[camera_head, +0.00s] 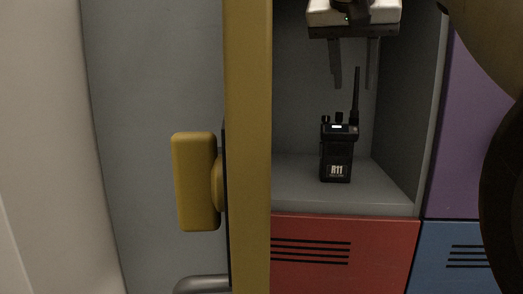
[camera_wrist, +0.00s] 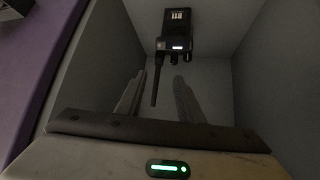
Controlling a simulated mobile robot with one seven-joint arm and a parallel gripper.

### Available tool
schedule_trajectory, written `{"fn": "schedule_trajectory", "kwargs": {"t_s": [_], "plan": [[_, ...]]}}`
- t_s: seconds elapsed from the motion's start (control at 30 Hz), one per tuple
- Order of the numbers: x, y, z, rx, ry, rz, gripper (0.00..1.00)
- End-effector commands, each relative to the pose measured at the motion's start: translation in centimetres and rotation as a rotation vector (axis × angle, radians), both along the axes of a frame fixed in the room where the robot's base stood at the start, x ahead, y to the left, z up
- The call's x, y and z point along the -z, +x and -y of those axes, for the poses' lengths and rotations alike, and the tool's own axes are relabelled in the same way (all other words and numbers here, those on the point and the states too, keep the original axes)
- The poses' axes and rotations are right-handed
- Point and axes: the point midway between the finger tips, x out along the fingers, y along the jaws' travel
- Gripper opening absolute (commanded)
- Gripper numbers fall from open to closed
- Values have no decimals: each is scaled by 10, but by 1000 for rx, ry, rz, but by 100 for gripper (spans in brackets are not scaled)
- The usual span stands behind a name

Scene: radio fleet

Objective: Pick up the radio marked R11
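The radio marked R11 (camera_head: 336,160) is black with a white label, and stands upright on the floor of an open grey locker compartment. Its antenna points up on its right side. My gripper (camera_head: 353,84) is above the radio at the top of the compartment, with its two fingers apart and pointing down. In the head view the antenna tip lies between the fingers' lower ends. In the wrist view the radio (camera_wrist: 178,32) appears upside down beyond the fingertips (camera_wrist: 157,78). Its antenna reaches back between the open fingers, and I see no contact.
A yellow door edge (camera_head: 248,120) with a yellow handle block (camera_head: 197,182) stands left of the compartment. The compartment's right wall (camera_head: 408,110) is close to the radio. A red locker door (camera_head: 345,255) is below, with blue (camera_head: 465,262) and purple (camera_head: 485,150) doors to the right.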

Motion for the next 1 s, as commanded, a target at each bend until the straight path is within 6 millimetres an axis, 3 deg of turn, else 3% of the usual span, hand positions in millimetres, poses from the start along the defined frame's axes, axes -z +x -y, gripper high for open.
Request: {"fn": "schedule_trajectory", "kwargs": {"t_s": [0.13, 0.37, 0.7, 1.0], "plan": [[20, 17, 9, 1, 0, -2, 34], [30, 27, 15, -1, -1, 0, 34], [57, 58, 34, 0, 0, -1, 34], [60, 61, 35, -1, 0, 1, 34]]}}
